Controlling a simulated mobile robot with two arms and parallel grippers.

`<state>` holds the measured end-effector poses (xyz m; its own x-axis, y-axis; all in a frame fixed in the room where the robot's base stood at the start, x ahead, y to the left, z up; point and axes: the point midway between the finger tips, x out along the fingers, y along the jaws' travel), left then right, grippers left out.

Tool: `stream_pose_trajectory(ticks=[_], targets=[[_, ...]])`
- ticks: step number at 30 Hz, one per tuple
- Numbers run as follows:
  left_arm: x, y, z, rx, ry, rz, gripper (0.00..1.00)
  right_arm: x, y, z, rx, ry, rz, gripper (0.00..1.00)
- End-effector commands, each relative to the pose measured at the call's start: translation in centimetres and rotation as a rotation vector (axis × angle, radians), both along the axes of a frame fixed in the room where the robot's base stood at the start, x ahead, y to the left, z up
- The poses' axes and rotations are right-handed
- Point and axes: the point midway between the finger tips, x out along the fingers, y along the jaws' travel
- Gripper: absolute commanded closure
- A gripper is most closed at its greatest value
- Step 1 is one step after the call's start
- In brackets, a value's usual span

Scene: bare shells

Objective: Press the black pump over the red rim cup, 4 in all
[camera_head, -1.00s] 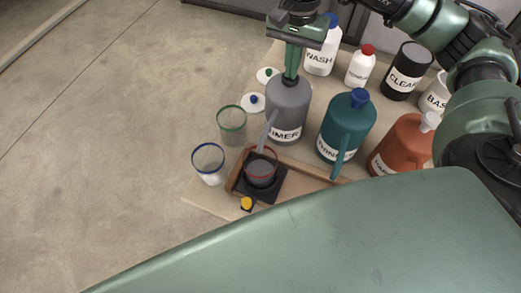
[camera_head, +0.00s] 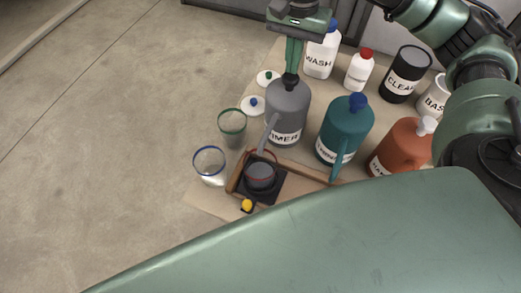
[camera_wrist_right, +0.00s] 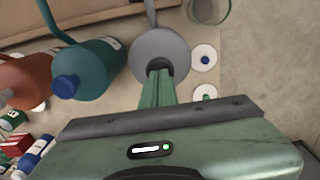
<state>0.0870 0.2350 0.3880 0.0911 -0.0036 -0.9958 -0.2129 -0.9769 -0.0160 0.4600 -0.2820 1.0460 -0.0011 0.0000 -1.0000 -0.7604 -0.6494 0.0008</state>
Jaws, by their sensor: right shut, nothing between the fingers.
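The black pump (camera_head: 290,81) tops a grey bottle (camera_head: 288,106), whose label reads in part "IMER". Its grey spout slants down over the red rim cup (camera_head: 262,156). The cup holds grey contents and stands on a black square base inside a wooden-edged tray (camera_head: 308,170). My right gripper (camera_head: 291,70) is shut and empty, its fingers pointing down at the pump's top. In the right wrist view the fingertips (camera_wrist_right: 160,74) overlap the black pump (camera_wrist_right: 160,64); I cannot tell whether they touch. My left gripper is not in view.
A teal pump bottle (camera_head: 346,125) and an orange one (camera_head: 400,146) stand to the right. White and black bottles stand behind. A blue-rim cup (camera_head: 209,165) and a green-rim cup (camera_head: 232,126) stand left. A yellow button (camera_head: 247,205) is at the tray's front.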

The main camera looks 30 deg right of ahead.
Motion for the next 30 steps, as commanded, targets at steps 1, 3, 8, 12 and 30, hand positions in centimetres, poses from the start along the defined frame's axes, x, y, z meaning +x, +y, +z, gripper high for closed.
stream_pose_trajectory(ticks=[1,3,8,12,30], targets=[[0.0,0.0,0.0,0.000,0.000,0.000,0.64,0.0,0.0,0.0,0.001,-0.001,0.000,1.00],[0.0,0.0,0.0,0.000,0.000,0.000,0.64,0.0,0.0,0.0,0.001,-0.001,0.000,1.00],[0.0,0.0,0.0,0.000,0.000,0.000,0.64,0.0,0.0,0.0,0.000,-0.001,0.000,1.00],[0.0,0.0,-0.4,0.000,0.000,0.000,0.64,0.0,0.0,-0.4,0.000,-0.001,0.000,1.00],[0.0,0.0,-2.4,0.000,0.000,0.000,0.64,0.0,0.0,-2.5,0.001,-0.001,0.000,1.00]])
